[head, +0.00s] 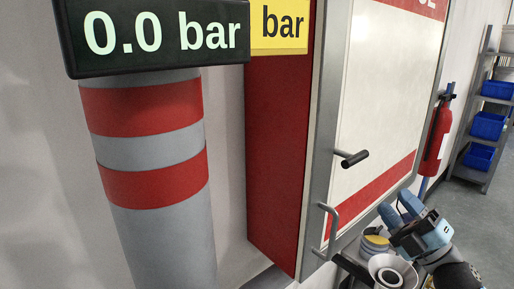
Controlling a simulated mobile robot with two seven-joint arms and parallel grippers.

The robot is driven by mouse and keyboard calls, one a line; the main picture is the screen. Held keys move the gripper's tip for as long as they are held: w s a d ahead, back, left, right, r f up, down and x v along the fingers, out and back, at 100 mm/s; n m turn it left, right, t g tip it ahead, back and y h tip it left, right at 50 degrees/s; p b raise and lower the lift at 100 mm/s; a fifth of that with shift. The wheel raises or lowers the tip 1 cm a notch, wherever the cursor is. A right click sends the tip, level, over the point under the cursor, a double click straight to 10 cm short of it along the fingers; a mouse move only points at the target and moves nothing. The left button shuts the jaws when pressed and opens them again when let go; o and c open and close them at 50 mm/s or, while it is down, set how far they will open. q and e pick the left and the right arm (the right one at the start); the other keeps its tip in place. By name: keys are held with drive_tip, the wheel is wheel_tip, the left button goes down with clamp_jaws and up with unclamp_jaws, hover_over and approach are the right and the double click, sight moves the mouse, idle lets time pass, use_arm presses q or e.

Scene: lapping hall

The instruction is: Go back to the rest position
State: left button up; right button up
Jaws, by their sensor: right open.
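My right gripper (397,205) shows at the lower right, with its arm coming in from the bottom right corner. Its two blue fingers are apart and I see nothing held between them. It is in front of the lower right part of a white and red cabinet door (385,100); I cannot tell how far from it. My left gripper is not in view.
A grey pipe with red bands (155,235) stands at left under a "0.0 bar" display (155,35). The door has a dark-ended handle (354,158) and a grey pull handle (331,222). A fire extinguisher (437,135) and shelves with blue bins (488,125) are at right.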

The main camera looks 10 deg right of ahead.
drive_tip(key=s+a+f+m+g+h+p, duration=0.1)
drive_tip(key=s+a+f+m+g+h, duration=0.15)
drive_tip(key=f+m+h, duration=0.75)
drive_tip(key=s+a+f+m+g+y+p, duration=0.1)
drive_tip(key=a+f+m+g+p, duration=0.3)
drive_tip(key=f, duration=1.1)
drive_tip(key=s+a+f+m+g, duration=0.2)
drive_tip(key=s+a+f+m, duration=0.1)
drive_tip(key=s+f, duration=0.3)
drive_tip(key=s+a+f+m+g+b, duration=0.1)
drive_tip(key=s+a+f+m+g, duration=0.1)
drive_tip(key=s+a+f, duration=0.3)
wheel_tip(320, 180, down, 5)
drive_tip(key=shift+s+a+r+m, duration=0.2)
drive_tip(key=shift+s+a+m, duration=0.3)
drive_tip(key=shift+s, duration=0.75)
drive_tip(key=shift+d, duration=0.2)
